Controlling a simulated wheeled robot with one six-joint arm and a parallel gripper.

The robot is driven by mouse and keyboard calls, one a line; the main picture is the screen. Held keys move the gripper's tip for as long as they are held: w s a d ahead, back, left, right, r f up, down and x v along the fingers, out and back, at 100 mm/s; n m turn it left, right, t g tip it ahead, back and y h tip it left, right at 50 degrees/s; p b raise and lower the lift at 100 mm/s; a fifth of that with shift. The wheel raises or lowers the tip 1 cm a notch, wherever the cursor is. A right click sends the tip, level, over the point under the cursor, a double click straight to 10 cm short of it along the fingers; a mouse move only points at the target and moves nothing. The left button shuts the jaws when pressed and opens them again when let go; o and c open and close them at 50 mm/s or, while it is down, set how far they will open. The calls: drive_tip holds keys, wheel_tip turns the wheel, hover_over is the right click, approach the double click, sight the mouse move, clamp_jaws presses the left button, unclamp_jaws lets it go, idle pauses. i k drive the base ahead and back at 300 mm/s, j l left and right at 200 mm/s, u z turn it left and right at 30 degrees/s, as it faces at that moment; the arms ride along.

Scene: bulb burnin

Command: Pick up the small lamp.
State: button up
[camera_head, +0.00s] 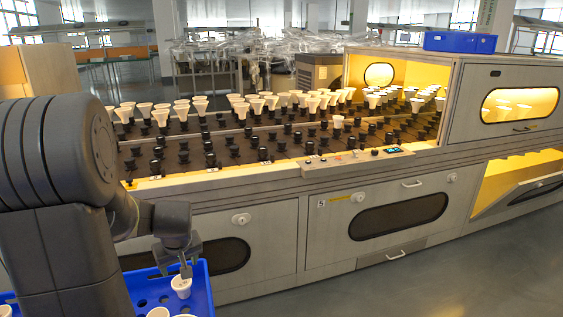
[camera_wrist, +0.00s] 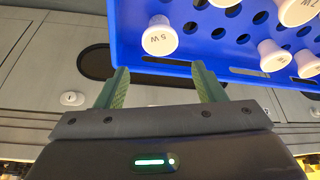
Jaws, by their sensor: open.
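A small white lamp marked 5W (camera_wrist: 159,38) stands face up in a blue crate, close to the crate's near wall in the wrist view. In the head view a small white lamp (camera_head: 181,286) shows in the blue crate (camera_head: 206,290), right below my gripper (camera_head: 186,270). In the wrist view my gripper (camera_wrist: 160,72) is open and empty. The lamp appears just beyond the gap between the fingertips, roughly centred.
Other white lamps sit in the crate: a larger one marked with a W (camera_wrist: 299,10) and two smaller ones (camera_wrist: 272,54) (camera_wrist: 308,64). The crate floor (camera_wrist: 220,35) has round holes. A long bench (camera_head: 255,215) with rows of sockets and lamps stands behind the crate.

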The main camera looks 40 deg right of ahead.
sight(338, 120)
drive_tip(key=z, duration=2)
